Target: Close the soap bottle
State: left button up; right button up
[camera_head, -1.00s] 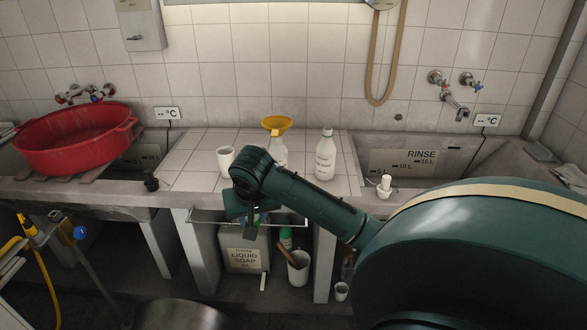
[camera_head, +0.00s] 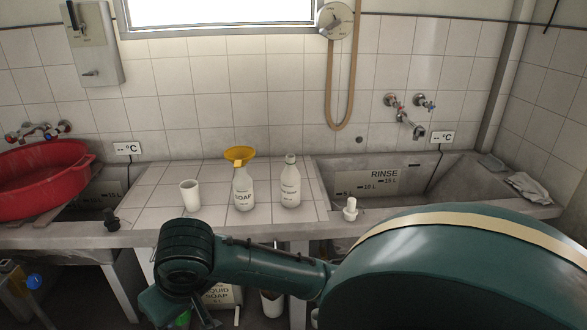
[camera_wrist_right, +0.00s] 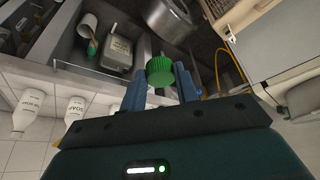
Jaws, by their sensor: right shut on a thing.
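The white soap bottle (camera_head: 243,192), labelled SOAP, stands upright on the tiled ledge. A yellow funnel (camera_head: 240,154) sits in its mouth. My right gripper (camera_wrist_right: 160,80) is shut on a green ribbed cap (camera_wrist_right: 160,71), held in front of and below the ledge, apart from the bottle. In the head view the forearm mostly hides the fingers at the bottom edge. My left gripper is not in view.
A second white bottle (camera_head: 290,186) stands right of the soap bottle, and a white cup (camera_head: 189,194) stands left. A red basin (camera_head: 45,180) is at the left and the rinse sink (camera_head: 385,178) at the right. A liquid soap canister (camera_wrist_right: 117,50) stands below the ledge.

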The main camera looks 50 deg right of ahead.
aim_at(291, 178)
jog(key=z, duration=1.65)
jog(key=i+l, duration=0.1)
jog(key=i, duration=0.3)
jog(key=i+l, duration=0.15)
jog(key=i, duration=0.25)
